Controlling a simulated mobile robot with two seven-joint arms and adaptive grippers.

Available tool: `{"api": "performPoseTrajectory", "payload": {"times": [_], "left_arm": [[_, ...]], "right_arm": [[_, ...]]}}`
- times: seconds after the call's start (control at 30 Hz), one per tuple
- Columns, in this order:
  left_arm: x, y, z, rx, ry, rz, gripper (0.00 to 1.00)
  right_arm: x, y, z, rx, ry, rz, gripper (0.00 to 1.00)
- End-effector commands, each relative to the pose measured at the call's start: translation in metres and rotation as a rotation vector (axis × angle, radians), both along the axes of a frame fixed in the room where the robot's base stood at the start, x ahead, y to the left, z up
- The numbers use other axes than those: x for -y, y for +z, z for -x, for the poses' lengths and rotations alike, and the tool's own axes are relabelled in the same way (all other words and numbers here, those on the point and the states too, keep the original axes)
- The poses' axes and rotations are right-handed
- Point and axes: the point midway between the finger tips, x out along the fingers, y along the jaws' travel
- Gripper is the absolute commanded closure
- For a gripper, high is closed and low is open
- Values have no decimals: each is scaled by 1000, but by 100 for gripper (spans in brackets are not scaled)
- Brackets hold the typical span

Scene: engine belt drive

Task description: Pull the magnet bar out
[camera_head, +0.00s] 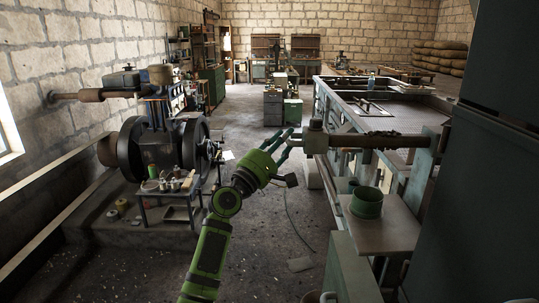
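A horizontal bar (372,140) at right of centre has a pale, thick upright end piece (315,137) on its left and a dark, rough patch along its middle. It may be the magnet bar, but I cannot tell for sure. My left gripper (286,140), on a green arm, is just left of that end piece. Its fingers are spread apart and point up and right, with nothing seen between them. Whether a fingertip touches the end piece is unclear. My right gripper is not in view.
A large engine with dark flywheels (130,148) stands at left, with a small tool table (170,189) before it. A long workbench (405,118) runs along the right. A green cup (367,203) sits on a shelf at right. The floor in the middle is mostly clear.

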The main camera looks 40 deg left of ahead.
Motion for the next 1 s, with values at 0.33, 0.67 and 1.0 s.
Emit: {"api": "performPoseTrajectory", "payload": {"times": [0.33, 0.67, 1.0], "left_arm": [[-8, -29, 65, -4, 2, -1, 65], [-12, -42, 98, -1, 1, 2, 65], [-12, -42, 100, 0, 0, 2, 65]], "right_arm": [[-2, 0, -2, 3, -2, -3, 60], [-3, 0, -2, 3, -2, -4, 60], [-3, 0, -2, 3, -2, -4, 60]]}}
